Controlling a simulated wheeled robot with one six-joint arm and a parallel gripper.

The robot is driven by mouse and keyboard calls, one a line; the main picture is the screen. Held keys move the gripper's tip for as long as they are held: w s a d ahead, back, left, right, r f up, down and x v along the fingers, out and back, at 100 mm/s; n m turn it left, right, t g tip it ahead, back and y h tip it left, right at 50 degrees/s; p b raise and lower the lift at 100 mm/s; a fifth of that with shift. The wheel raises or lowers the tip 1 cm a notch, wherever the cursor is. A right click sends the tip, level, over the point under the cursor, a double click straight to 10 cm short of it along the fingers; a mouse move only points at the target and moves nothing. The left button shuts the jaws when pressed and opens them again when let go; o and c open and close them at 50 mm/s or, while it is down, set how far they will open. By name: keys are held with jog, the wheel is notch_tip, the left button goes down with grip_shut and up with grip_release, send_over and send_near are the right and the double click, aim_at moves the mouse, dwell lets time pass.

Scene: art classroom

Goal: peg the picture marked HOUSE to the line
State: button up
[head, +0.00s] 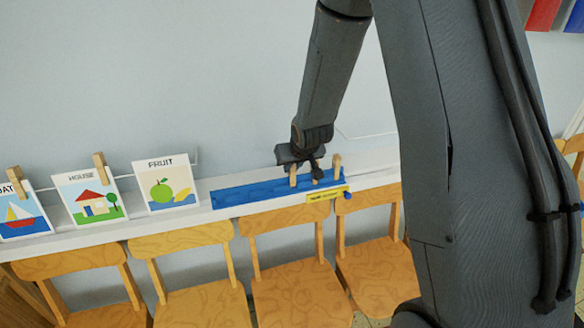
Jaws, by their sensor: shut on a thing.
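The picture marked HOUSE (88,203), with a red-roofed house and a tree, is upright at the left in the head view. A wooden peg (99,162) sits at its top right corner. A thin line (127,169) shows near the tops of the pictures. My gripper (305,174) is well to the right of HOUSE, low over a blue strip (240,195) on the ledge. It is shut on a wooden peg (293,178). Another peg (337,167) stands just right of the gripper. The dark fingers partly hide the held peg.
The picture marked FRUIT (166,193) is right of HOUSE; a boat picture (20,220) with a peg (14,176) is left. A yellow label (327,195) is at the white ledge's (140,225) front edge. Several wooden chairs (195,290) stand below.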

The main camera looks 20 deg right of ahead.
jog(key=shift+r+p, duration=2.2)
jog(key=shift+r, duration=0.55)
jog(key=s, duration=0.3)
jog(key=s+r+p, duration=0.1)
jog(key=s, duration=0.1)
jog(key=shift+d, duration=0.1)
jog(key=shift+f, duration=0.15)
